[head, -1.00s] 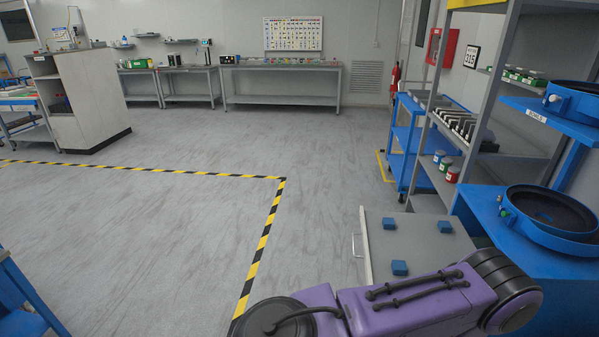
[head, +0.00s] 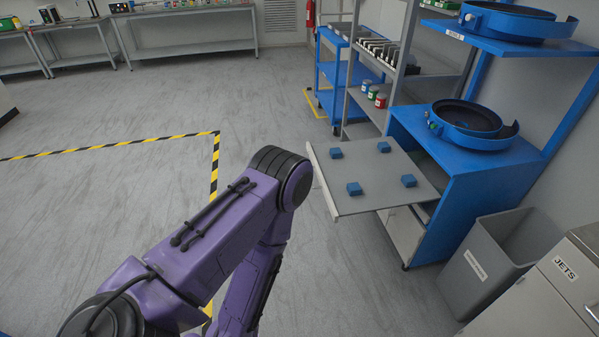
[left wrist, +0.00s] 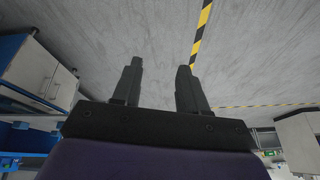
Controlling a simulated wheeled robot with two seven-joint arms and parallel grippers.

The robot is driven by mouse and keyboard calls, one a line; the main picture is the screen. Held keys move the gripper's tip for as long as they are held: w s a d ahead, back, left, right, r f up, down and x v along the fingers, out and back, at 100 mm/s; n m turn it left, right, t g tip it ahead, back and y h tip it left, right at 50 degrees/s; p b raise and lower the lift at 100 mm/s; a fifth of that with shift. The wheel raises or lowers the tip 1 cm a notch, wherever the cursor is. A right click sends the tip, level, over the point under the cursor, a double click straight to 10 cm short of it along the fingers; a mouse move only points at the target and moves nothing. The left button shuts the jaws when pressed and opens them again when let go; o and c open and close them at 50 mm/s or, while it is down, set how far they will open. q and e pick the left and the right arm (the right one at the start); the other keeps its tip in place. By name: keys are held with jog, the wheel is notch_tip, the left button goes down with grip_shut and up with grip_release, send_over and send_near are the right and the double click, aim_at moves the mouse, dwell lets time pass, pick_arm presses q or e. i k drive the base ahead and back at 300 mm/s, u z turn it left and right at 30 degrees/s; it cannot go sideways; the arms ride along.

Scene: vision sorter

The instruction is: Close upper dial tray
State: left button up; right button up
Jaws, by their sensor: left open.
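A grey tray (head: 362,174) with a pale front edge stands pulled out of the blue cabinet (head: 487,177) in the head view. Several small blue blocks (head: 354,188) lie on it. My purple left arm comes in from the left and its bend is just left of the tray's front edge, apart from it as far as I can tell. My left gripper (left wrist: 160,80) shows in the left wrist view with two dark fingers spread apart and nothing between them, over grey floor. The gripper is not visible in the head view. My right gripper is not in view.
Blue round bowl feeders (head: 465,124) sit on the cabinet and the shelf above. A grey bin (head: 500,260) and a cabinet marked JETS (head: 545,300) stand at the right. A blue cart (head: 345,75) is behind. Floor left of the tray is open, with striped tape (head: 110,146).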

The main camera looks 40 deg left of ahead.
aim_at(358, 177)
jog(key=u, duration=0.6)
jog(key=i, duration=0.75)
jog(key=z, duration=0.1)
jog(key=k, duration=1.3)
jog(key=u, duration=0.35)
jog(key=i, duration=1.5)
jog(key=z, duration=0.7)
jog(key=i, duration=0.35)
jog(key=z, duration=0.25)
